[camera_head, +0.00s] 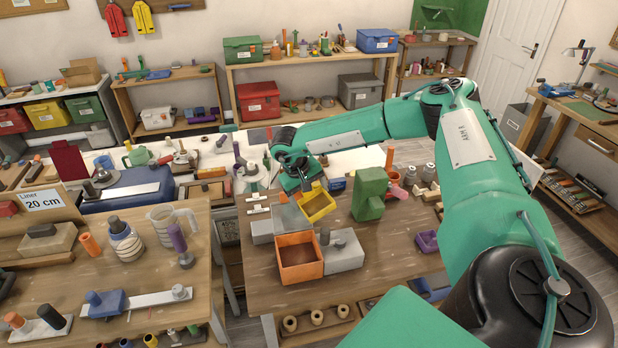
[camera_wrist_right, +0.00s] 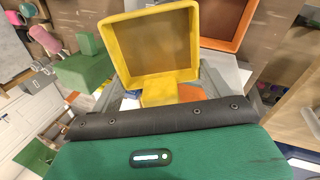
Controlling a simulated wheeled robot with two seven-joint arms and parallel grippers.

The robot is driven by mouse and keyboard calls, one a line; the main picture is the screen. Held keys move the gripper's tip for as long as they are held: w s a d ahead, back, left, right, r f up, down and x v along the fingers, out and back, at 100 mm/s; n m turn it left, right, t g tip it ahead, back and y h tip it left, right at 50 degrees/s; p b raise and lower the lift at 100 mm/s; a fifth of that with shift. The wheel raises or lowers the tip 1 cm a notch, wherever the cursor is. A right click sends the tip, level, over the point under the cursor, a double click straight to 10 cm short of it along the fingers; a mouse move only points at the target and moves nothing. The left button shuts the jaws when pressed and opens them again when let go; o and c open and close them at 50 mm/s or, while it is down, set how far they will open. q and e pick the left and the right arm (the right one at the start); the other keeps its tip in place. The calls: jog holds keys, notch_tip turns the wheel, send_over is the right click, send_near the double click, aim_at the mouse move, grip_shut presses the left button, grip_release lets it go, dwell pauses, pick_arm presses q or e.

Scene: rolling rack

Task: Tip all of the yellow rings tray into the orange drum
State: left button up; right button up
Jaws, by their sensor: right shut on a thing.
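The yellow rings tray (camera_head: 319,207) is a small square yellow box, held in the air and tilted in the head view. My right gripper (camera_head: 303,184) is shut on its near side. In the right wrist view the tray (camera_wrist_right: 190,76) shows a plain brownish inside, and I make out no rings in it. The orange drum (camera_head: 300,274) is a square, open orange box on the wooden bench, below the tray and towards the front. Its brown inside looks bare; its edge shows in the right wrist view (camera_wrist_right: 233,44). My left gripper is not in view.
A grey block (camera_head: 343,253) stands right against the drum, and grey blocks lie behind it. A green block-shaped object (camera_head: 369,195) stands right of the tray. A purple tray (camera_head: 427,242) lies further right. The bench (camera_head: 385,255) between is fairly clear.

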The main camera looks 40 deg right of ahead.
jog(key=shift+r, duration=2.5)
jog(key=y, duration=0.1)
jog(key=y+b, duration=0.1)
jog(key=shift+d+f+t+y, duration=0.1)
jog(key=shift+f+t+y, duration=0.1)
jog(key=shift+t+y, duration=0.2)
jog(key=shift+r+y, duration=0.2)
jog(key=shift+y, duration=0.1)
jog(key=shift+w, duration=0.1)
jog(key=shift+a, duration=0.25)
